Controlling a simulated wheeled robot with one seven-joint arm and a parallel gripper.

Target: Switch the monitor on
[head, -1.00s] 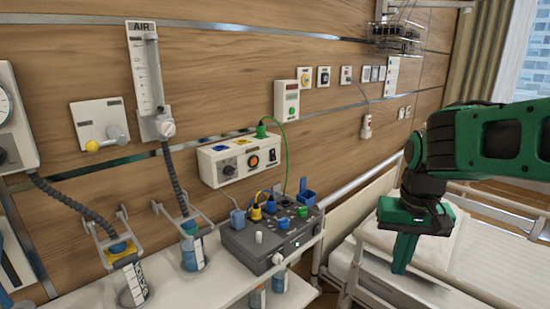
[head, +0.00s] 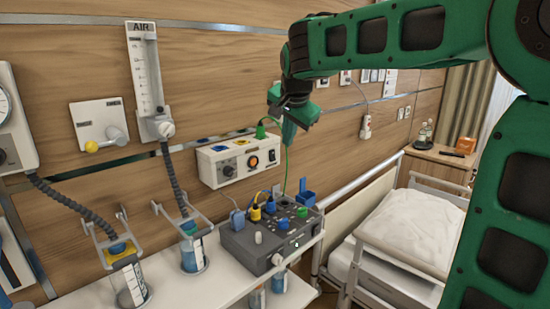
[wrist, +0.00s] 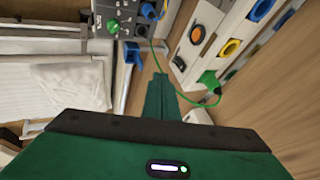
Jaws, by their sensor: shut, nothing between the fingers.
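No screen shows, and I cannot tell which unit is the monitor. A dark grey box (head: 262,250) with knobs, coloured plugs and a small lit spot on its front stands on the white shelf. It also shows in the wrist view (wrist: 121,10). A white wall unit (head: 213,168) carries a black knob, an orange round button (head: 253,162) and coloured sockets. The button also shows in the wrist view (wrist: 197,34). My gripper (head: 288,143) is shut and empty, pointing down right of the wall unit and above the grey box. Its fingers (wrist: 159,80) show together in the wrist view.
A green cable (head: 285,165) hangs from the wall unit close to my gripper. A bed (head: 415,225) with rails lies right. My arm hides part of the wall.

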